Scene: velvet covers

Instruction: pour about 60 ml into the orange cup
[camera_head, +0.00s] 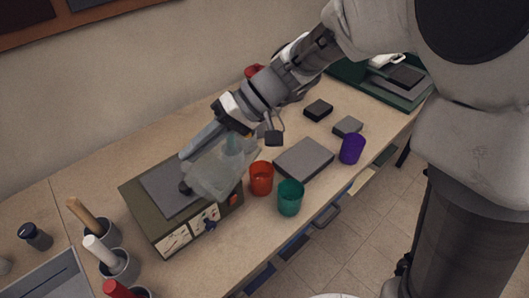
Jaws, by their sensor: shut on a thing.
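The orange cup (261,179) stands upright on the bench, just right of an olive box. My gripper (209,141) reaches down from the upper right and is shut on a translucent jug (219,174). The jug is held above the right part of the box, left of the orange cup, and looks tilted. Its grip point is partly hidden by my fingers. I cannot make out the liquid level in the jug or in the orange cup, nor any stream between them.
A teal cup (290,198) stands close right of the orange cup. A purple cup (351,149) and a grey slab (304,159) are farther right. The olive instrument box (158,226) lies under the jug. Handled tools in holders (104,240) stand at the lower left.

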